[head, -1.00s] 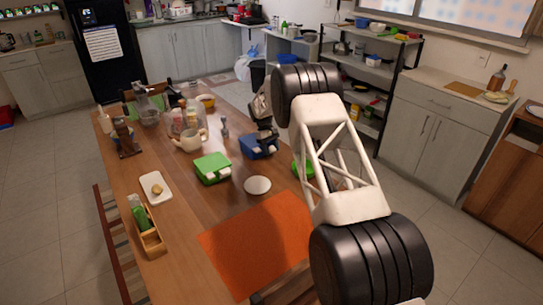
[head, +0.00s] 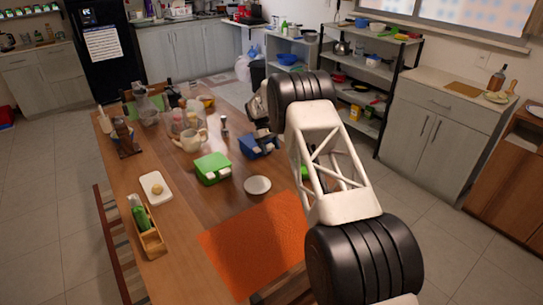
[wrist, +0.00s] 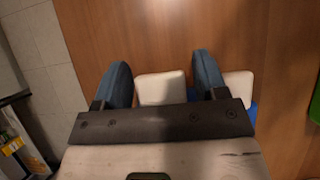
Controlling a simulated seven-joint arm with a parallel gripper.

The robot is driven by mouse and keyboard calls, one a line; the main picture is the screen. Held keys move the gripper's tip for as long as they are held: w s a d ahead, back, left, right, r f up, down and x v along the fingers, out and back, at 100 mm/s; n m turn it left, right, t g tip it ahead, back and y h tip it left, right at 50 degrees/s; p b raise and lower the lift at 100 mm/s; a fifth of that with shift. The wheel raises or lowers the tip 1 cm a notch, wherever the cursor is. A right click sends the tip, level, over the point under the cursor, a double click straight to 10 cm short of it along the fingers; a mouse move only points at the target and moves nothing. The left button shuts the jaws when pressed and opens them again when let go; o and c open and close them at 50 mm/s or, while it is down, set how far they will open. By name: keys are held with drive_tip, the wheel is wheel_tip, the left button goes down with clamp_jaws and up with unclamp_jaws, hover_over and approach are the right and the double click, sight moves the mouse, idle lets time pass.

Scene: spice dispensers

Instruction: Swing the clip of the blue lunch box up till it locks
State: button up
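The blue lunch box (head: 261,147) stands on the wooden table, right of a green lunch box. My gripper (head: 266,129) is low over its far right side and hides part of it. In the wrist view my gripper (wrist: 162,62) is open, with its two dark blue fingers apart. A white clip (wrist: 160,88) shows between the fingers, nearer the left one, with a gap on the right. A second white piece (wrist: 239,86) shows right of the right finger, above a bit of blue box (wrist: 252,114). The clip's angle and any contact cannot be told.
The green lunch box (head: 212,168) is close on the left. A white plate (head: 257,185) and an orange mat (head: 255,242) are in front. A cream mug (head: 188,141) and several containers stand behind left. A green thing (head: 305,173) is partly hidden by my arm.

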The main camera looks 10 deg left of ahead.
sight(267, 143)
drive_tip(key=shift+r, duration=0.2)
drive_tip(key=shift+s+d+r+v, duration=0.15)
drive_tip(key=shift+v, duration=1.2)
drive_tip(key=shift+s+d+r+v, duration=0.1)
drive_tip(key=shift+d+v, duration=0.05)
drive_tip(key=shift+v, duration=1.25)
drive_tip(key=shift+s+d+r+v, duration=0.15)
drive_tip(key=shift+d+v, duration=0.05)
drive_tip(key=shift+v, duration=1.15)
drive_tip(key=shift+r, duration=0.1)
